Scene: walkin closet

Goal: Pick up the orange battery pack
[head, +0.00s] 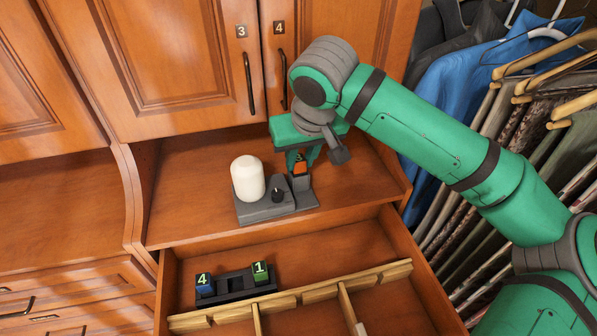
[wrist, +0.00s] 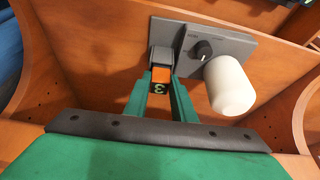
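The orange battery pack (head: 300,168) sits upright in the slot of a grey device on the wooden counter. Its dark end with a "3" faces me in the wrist view (wrist: 160,80). My gripper (head: 301,157) is directly over it, pointing down. In the wrist view, the green fingers (wrist: 162,84) lie on either side of the pack, close to its sides. I cannot tell whether they touch it. The lower part of the pack is hidden by the slot.
The grey device (head: 265,210) has a black knob (head: 278,195) and a white dome (head: 247,178) beside the gripper. Below, an open drawer (head: 380,226) holds a black rack (head: 235,287) with blue and green packs. Closed cabinet doors (head: 170,60) stand behind; clothes hang at right.

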